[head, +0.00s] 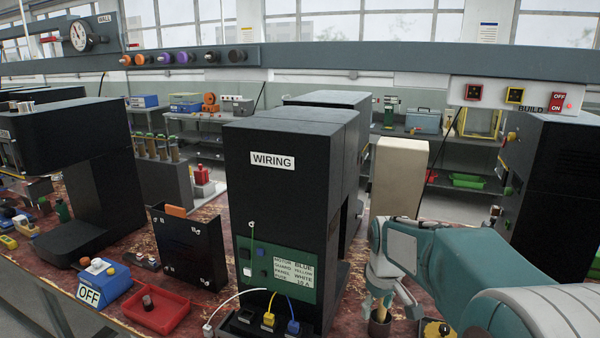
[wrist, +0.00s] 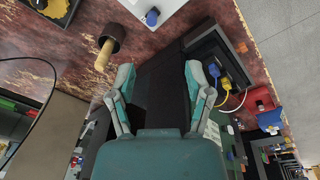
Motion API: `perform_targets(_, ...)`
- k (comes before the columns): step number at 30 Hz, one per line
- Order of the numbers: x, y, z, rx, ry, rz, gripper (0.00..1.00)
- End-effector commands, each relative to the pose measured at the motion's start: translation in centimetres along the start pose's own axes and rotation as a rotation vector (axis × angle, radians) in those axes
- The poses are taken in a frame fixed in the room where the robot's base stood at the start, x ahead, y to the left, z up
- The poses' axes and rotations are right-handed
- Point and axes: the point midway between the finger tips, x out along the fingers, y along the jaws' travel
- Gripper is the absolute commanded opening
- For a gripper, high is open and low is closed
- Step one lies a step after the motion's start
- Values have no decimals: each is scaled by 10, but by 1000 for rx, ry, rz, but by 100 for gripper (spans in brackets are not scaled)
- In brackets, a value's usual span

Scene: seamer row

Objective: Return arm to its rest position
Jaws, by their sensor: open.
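My arm reaches in from the lower right of the head view, over the bench. My gripper (head: 392,302) points down beside the black WIRING cabinet (head: 285,200). In the wrist view my gripper (wrist: 160,72) has its two fingers spread wide, with nothing held between them. A dark cup (head: 380,326) with a pale wooden handle shows behind the fingers in the head view. In the wrist view the wooden handle (wrist: 104,56) lies outside the left finger, apart from it.
A beige block (head: 398,175) stands behind my gripper. A black cabinet (head: 555,190) with an ON/OFF sign above stands at right. The bench (head: 215,285) carries a red tray (head: 157,311), a blue OFF box (head: 105,280) and plugs with cables. A cable also curves at left in the wrist view.

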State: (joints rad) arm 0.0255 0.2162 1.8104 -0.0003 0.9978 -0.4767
Motion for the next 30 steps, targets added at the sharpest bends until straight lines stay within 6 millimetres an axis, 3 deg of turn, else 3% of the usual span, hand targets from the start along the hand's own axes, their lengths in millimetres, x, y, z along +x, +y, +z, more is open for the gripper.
perform_targets(6, -37, -18, 31, 73, 58, 26, 65)
perform_targets(15, -72, -45, 78, 174, 139, 54, 65)
perform_targets(30, -98, -89, 160, 342, 279, 79, 65)
